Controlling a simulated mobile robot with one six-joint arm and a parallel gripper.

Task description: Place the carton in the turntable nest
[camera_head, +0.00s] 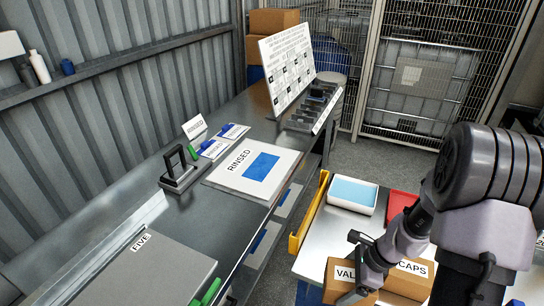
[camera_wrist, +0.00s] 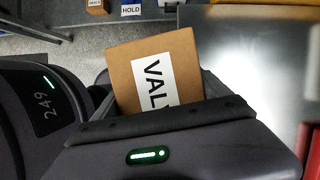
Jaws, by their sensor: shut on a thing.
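A brown carton (camera_head: 335,288) with a white label starting "VAL" is at the bottom of the head view, by the white table. It also shows in the wrist view (camera_wrist: 122,65), up against my gripper's dark finger. My gripper (camera_head: 355,268) is shut on this carton. Part of the carton and the end of its label are hidden by the gripper. I cannot tell from these views whether it is clear of the table. A second brown carton (camera_head: 410,283), labelled "CAPS", is just right of it, partly behind my arm. I cannot make out a turntable nest in either view.
The white table (camera_head: 320,230) holds a blue-topped white tray (camera_head: 352,194) and a red tray (camera_head: 401,206); a yellow rail (camera_head: 308,215) edges it. The metal bench (camera_head: 135,195) holds a "RINSED" board (camera_head: 222,180), a black bracket (camera_head: 178,180) and a grey "FIVE" box (camera_head: 150,275).

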